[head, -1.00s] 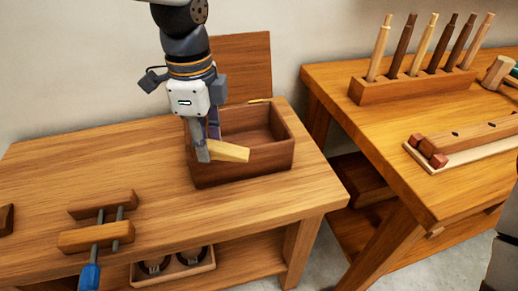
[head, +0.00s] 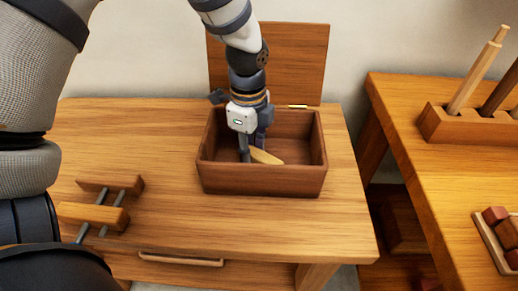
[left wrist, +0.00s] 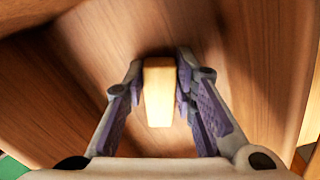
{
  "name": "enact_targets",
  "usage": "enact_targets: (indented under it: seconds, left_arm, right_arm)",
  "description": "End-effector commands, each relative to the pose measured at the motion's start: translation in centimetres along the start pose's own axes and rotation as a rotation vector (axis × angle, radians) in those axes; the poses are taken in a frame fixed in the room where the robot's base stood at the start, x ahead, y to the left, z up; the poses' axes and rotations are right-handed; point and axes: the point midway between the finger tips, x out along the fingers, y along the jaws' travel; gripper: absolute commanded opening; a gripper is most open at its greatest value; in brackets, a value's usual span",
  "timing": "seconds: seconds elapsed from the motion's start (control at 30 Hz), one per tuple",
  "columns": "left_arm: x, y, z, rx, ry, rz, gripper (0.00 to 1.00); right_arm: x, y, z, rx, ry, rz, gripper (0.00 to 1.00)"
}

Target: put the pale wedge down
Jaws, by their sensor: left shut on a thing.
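The pale wedge (head: 266,157) is held by my left gripper (head: 252,158) inside the open wooden box (head: 262,181). In the left wrist view the wedge (left wrist: 159,92) sits between the two fingers of the gripper (left wrist: 158,75), with wood behind it. The wedge is down within the box walls in the head view; whether it touches the box floor I cannot tell. The box stands on the bench with its lid (head: 270,62) raised at the back. My right gripper is not in view.
A wooden clamp (head: 95,214) lies on the bench (head: 160,140) left of the box. Another table (head: 430,165) at the right carries a rack of upright sticks (head: 470,130). The bench top around the box is mostly clear.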

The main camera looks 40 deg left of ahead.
Motion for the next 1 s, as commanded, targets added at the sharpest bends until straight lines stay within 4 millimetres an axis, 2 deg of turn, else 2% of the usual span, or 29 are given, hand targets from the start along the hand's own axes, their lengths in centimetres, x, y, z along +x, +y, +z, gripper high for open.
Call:
enact_targets:
  seconds: [0.33,0.37,0.43,0.77,0.87,1.0]
  left_arm:
    - [0.0,-0.1,0.0,0.0,0.001,-0.007,0.02]
    - [0.0,-0.1,0.0,0.001,0.001,-0.008,0.29]
    - [-0.1,-0.1,0.0,0.0,0.001,-0.008,0.44]
    - [-0.5,-0.1,0.0,0.0,0.001,-0.01,0.44]
    - [-2.4,-0.3,-0.1,0.0,0.003,-0.017,0.44]
    - [-6.6,-0.3,-0.1,0.0,0.004,-0.023,0.44]
  right_arm:
    - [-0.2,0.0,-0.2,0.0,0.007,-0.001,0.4]
    - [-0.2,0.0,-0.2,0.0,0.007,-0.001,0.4]
    - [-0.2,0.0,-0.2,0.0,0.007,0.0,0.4]
    - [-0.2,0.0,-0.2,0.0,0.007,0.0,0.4]
    - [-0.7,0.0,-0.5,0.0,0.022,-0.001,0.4]
    - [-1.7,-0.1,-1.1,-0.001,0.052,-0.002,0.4]
